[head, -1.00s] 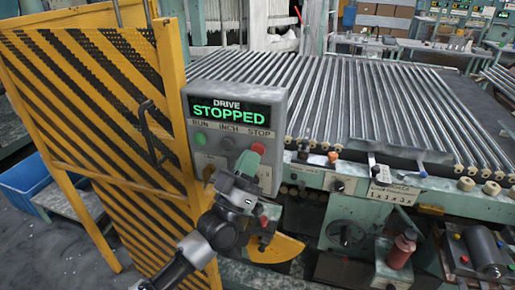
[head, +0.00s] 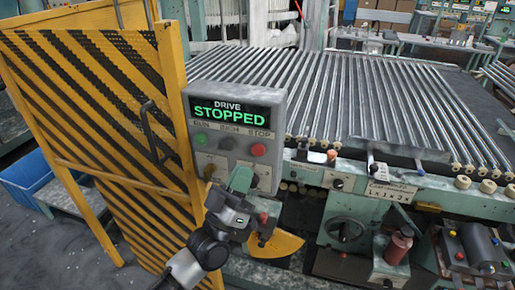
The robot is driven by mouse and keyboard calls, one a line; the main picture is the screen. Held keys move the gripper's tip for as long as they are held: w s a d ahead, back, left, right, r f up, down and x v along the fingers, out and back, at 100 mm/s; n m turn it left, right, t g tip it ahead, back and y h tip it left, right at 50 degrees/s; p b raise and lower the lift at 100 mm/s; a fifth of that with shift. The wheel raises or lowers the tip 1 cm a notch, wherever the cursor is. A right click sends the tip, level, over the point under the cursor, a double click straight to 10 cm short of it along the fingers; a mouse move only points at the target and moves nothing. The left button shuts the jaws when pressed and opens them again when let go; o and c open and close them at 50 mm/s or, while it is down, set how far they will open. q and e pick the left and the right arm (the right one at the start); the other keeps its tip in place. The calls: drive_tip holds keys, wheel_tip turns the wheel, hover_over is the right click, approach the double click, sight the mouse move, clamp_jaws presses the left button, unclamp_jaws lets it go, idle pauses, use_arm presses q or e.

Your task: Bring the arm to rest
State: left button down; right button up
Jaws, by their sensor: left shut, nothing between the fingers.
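My left arm comes in from the bottom, and its gripper (head: 240,180) is shut and empty. The gripper points up in front of the lower edge of the grey drive control box (head: 196,163). Below the display are a green button (head: 201,140), a dark button (head: 228,143) and a red button (head: 259,150). The red button is uncovered, with the gripper below and left of it. My right gripper is out of view.
A yellow and black striped guard gate (head: 95,110) stands close on the left. A yellow curved plate (head: 280,247) sits just right of my gripper. A red bottle (head: 399,248) stands at lower right.

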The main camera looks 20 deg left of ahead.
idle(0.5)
use_arm(q)
drive_tip(key=w+f+g, duration=0.1)
drive_tip(key=f, duration=0.3)
drive_tip(key=w+f+g+y, duration=0.1)
drive_tip(key=f, duration=0.3)
drive_tip(key=w+a+f+g+y, duration=0.1)
drive_tip(key=f, duration=0.3)
drive_tip(key=shift+f, duration=0.1)
drive_tip(key=s+a+f+g+y, duration=0.1)
drive_tip(key=s+f+g, duration=0.2)
drive_tip(key=f, duration=0.7)
drive_tip(key=s+a+f+m+g+y, duration=0.1)
drive_tip(key=s+a+f+g+y, duration=0.15)
drive_tip(key=f, duration=0.75)
drive_tip(key=s+a+f+g+y, duration=0.1)
drive_tip(key=s+f+g, duration=0.2)
drive_tip(key=f, duration=0.8)
drive_tip(key=s+a+f+g+y, duration=0.1)
drive_tip(key=s+f+g, duration=0.5)
drive_tip(key=s+f, duration=0.7)
drive_tip(key=s+f+g, duration=0.3)
drive_tip(key=s+f, duration=0.1)
drive_tip(key=s, duration=0.7)
drive_tip(key=s+a+f+m+g+y, duration=0.1)
drive_tip(key=s+f+g, duration=0.2)
drive_tip(key=s, duration=0.9)
drive_tip(key=shift+s+a+f, duration=0.15)
drive_tip(key=shift+a+f, duration=0.05)
drive_tip(key=shift+f, duration=0.7)
